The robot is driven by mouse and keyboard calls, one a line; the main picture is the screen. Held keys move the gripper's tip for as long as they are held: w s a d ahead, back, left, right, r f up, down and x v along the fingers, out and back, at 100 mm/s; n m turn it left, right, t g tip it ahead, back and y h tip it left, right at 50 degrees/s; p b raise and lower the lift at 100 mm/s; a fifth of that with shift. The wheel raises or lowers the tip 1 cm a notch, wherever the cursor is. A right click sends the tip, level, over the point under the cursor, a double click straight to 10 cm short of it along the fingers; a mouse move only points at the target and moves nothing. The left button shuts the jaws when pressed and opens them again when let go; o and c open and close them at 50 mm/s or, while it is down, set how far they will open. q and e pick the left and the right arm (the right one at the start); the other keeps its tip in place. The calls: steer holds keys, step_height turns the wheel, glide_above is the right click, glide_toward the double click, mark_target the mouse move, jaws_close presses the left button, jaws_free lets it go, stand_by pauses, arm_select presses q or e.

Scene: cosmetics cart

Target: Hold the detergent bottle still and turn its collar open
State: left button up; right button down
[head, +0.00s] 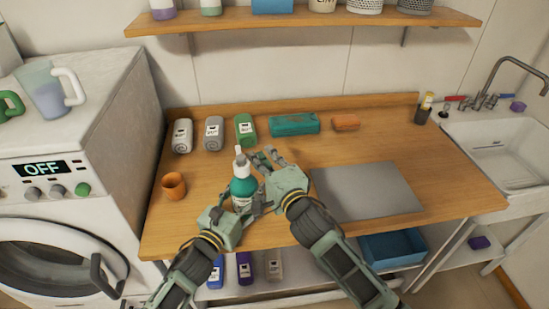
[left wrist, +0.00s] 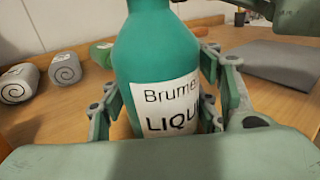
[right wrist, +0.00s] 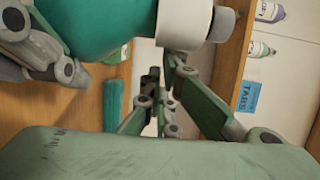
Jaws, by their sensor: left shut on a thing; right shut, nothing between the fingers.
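The detergent bottle (head: 242,187) is teal with a white label and stands upright near the front of the wooden counter. Its white collar (head: 240,164) and nozzle point up. My left gripper (head: 246,206) is shut around the bottle's body; in the left wrist view its fingers flank the label of the bottle (left wrist: 160,60). My right gripper (head: 264,158) is shut and empty, just right of the collar. In the right wrist view, the fingers (right wrist: 165,95) are beside the white collar (right wrist: 184,22), with nothing between them.
An orange cup (head: 174,186) stands left of the bottle. Rolled towels (head: 214,133), a teal box (head: 294,124) and an orange block (head: 346,122) lie behind. A grey mat (head: 367,190) lies to the right. A sink (head: 500,150) is at far right.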

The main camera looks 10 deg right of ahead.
steer(key=shift+a, duration=0.25)
steer(key=shift+w+a+n+g+y, duration=0.15)
steer(key=shift+a+n+g+y, duration=0.1)
steer(key=shift+n+y, duration=0.25)
steer(key=shift+w+a+n+g+y, duration=0.1)
steer(key=shift+n+g+y, duration=0.2)
steer(key=shift+y, duration=0.4)
steer(key=shift+w+a+n+g+y, duration=0.3)
steer(key=shift+a+n+g+y, duration=0.4)
steer(key=shift+n+g+y, duration=0.4)
steer(key=shift+w+a+n+g+y, duration=0.35)
steer(key=shift+a+n+g+y, duration=0.45)
steer(key=shift+y, duration=0.35)
steer(key=shift+w+a+n+g+y, duration=0.3)
steer(key=shift+a+n+g+y, duration=0.35)
steer(key=shift+n+g+y, duration=0.45)
steer(key=shift+s+a+n+g+y, duration=0.2)
steer(key=shift+a+n+g+y, duration=0.4)
steer(key=shift+a+g, duration=0.25)
steer(key=shift+s+a+n+g+y, duration=0.15)
steer(key=shift+a+n+g+y, duration=0.2)
steer(key=shift+a+n+g, duration=0.5)
steer(key=shift+d+g, duration=0.15)
steer(key=shift+g, duration=0.2)
